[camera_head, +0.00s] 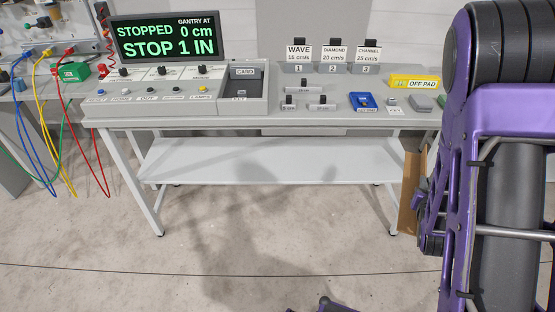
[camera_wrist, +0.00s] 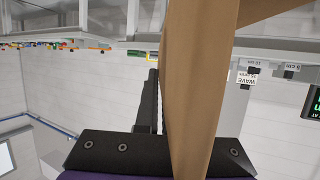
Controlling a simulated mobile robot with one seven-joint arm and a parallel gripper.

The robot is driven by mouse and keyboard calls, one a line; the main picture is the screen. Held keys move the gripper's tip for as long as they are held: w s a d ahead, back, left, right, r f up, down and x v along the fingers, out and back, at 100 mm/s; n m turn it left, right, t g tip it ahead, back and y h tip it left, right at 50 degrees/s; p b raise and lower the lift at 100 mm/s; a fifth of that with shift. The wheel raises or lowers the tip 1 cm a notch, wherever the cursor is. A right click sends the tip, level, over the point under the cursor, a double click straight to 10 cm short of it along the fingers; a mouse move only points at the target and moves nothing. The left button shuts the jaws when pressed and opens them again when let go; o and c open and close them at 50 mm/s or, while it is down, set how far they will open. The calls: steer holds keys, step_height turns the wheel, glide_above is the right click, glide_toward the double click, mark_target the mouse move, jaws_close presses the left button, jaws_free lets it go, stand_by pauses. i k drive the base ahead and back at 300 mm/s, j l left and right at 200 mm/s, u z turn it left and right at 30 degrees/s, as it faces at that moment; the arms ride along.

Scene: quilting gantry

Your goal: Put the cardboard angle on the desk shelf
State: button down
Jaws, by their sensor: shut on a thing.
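The cardboard angle (camera_wrist: 195,75) is a long brown folded strip that fills the middle of the wrist view. In the head view part of it shows as a brown upright piece (camera_head: 409,190) at the desk's right end, partly covered by my arm. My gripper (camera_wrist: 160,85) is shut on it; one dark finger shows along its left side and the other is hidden. The desk shelf (camera_head: 270,162) is the pale, bare board under the desk top, left of the cardboard in the head view.
The desk top (camera_head: 330,118) carries a control panel (camera_head: 175,95), a display (camera_head: 166,38), labelled blocks, a blue tray (camera_head: 363,102) and a yellow pad (camera_head: 413,81). Desk legs (camera_head: 133,185) stand at the shelf's ends. Coloured cables hang at left. A thin dark line crosses the open floor (camera_head: 240,250).

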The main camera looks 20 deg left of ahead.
mark_target(364, 168)
steer(key=i+l+u, duration=0.25)
steer(key=l+u, duration=0.3)
steer(key=i+l+u, duration=0.15)
steer(key=l, duration=0.2)
steer(key=i+l+u, duration=0.1)
steer(key=l, duration=0.3)
